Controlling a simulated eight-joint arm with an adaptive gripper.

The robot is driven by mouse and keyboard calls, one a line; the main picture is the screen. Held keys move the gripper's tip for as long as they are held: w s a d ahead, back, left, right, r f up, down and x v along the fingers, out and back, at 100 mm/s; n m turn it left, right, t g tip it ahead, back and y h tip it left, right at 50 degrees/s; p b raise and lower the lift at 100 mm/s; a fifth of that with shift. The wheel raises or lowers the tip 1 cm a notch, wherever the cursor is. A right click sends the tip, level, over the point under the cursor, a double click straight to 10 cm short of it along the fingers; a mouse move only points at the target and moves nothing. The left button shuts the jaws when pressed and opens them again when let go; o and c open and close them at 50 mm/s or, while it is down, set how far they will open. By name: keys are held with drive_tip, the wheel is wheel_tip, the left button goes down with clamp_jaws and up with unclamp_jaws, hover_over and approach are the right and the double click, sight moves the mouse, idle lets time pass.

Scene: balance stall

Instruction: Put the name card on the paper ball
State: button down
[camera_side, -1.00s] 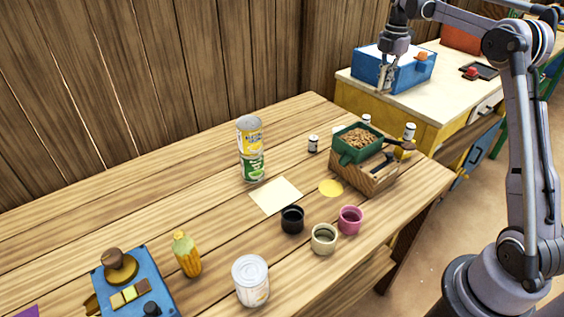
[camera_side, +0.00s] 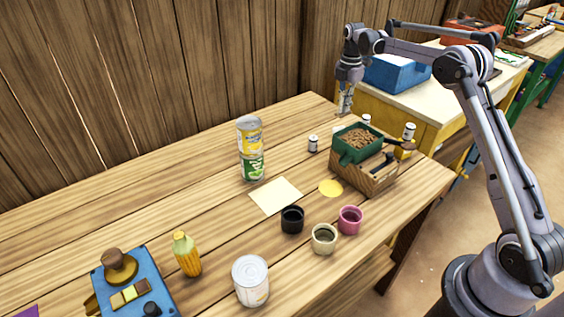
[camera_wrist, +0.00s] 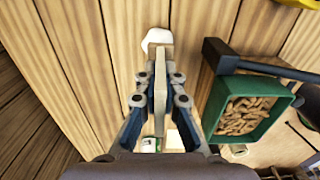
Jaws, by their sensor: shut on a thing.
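My gripper (camera_side: 344,108) hangs above the back right of the wooden table. In the wrist view my gripper (camera_wrist: 159,85) is shut on a thin pale tan piece, which looks like the name card (camera_wrist: 160,90) seen nearly edge-on. A white rounded lump (camera_wrist: 157,39), which looks like the paper ball, shows just past the card's far end. I cannot tell whether the two touch or how far the lump lies below. I cannot make out the paper ball in the side view.
A green tray of brown pieces (camera_side: 366,137) on a wooden box (camera_side: 377,180) stands close to my gripper. Two stacked cans (camera_side: 251,150) and a small white jar (camera_side: 313,144) stand to its left. A cream sheet (camera_side: 275,196) and several cups lie nearer the front.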

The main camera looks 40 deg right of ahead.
sight(341, 115)
drive_tip(key=shift+w+a+f, duration=0.25)
drive_tip(key=shift+w+f, duration=0.05)
drive_tip(key=shift+f, duration=1.85)
drive_tip(key=shift+f, duration=0.15)
drive_tip(key=c, duration=1.5)
unclamp_jaws()
